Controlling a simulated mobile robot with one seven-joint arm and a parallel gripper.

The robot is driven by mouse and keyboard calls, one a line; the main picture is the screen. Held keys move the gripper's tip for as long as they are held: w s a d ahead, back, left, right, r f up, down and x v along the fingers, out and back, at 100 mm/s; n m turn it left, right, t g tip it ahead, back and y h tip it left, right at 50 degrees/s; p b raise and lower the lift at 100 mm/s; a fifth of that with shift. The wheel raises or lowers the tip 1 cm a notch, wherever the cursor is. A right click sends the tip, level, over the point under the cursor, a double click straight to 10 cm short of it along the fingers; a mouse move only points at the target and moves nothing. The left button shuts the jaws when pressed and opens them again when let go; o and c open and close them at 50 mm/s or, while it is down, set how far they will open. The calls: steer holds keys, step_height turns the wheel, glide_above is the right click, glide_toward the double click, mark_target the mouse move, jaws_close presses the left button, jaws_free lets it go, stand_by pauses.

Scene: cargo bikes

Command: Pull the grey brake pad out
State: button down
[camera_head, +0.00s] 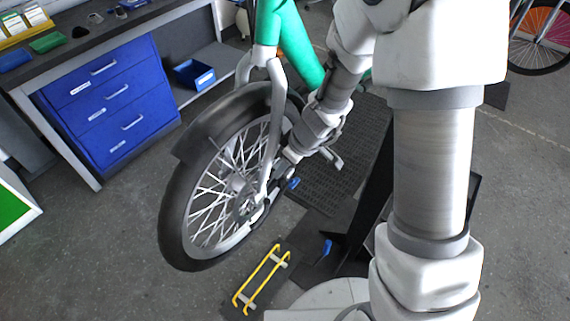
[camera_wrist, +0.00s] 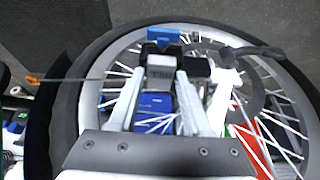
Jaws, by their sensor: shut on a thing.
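The bicycle's front wheel (camera_head: 222,190) stands under a green frame and grey fork (camera_head: 274,110). My gripper (camera_head: 280,172) is at the right side of the wheel, near the hub. In the wrist view, the two light fingers of my gripper (camera_wrist: 161,82) are shut on a small grey block, which looks like the grey brake pad (camera_wrist: 160,66). Dark parts lie around the pad, and a blue piece (camera_wrist: 163,36) sits just beyond it. In the head view the pad is too small and hidden to make out; a small blue piece (camera_head: 293,183) shows by my gripper.
A workbench with blue drawers (camera_head: 108,105) stands at the left, with a blue bin (camera_head: 194,74) on a shelf. A yellow rack (camera_head: 262,278) lies on the floor at the front. A dark mat (camera_head: 345,160) lies behind my arm. Spokes and fork are close to the fingers.

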mark_target(278, 164)
steer(key=shift+w+r+p, duration=0.15)
steer(key=shift+r+p, duration=0.4)
steer(key=shift+r, duration=0.25)
steer(key=shift+w+r+p, duration=0.1)
steer(key=shift+r+p, duration=0.45)
steer(key=shift+r, duration=0.2)
steer(key=shift+s+a+r+p, duration=0.1)
steer(key=shift+r+p, duration=0.2)
steer(key=shift+r, duration=0.2)
steer(key=shift+s+a+r+p, duration=0.1)
steer(key=shift+r+p, duration=0.2)
steer(key=shift+r, duration=0.15)
steer(key=shift+r+p, duration=1.45)
steer(key=shift+r, duration=0.5)
steer(key=s+d+b, duration=0.6)
steer(key=s+d, duration=0.1)
steer(key=d, duration=0.3)
steer(key=shift+s+f, duration=0.25)
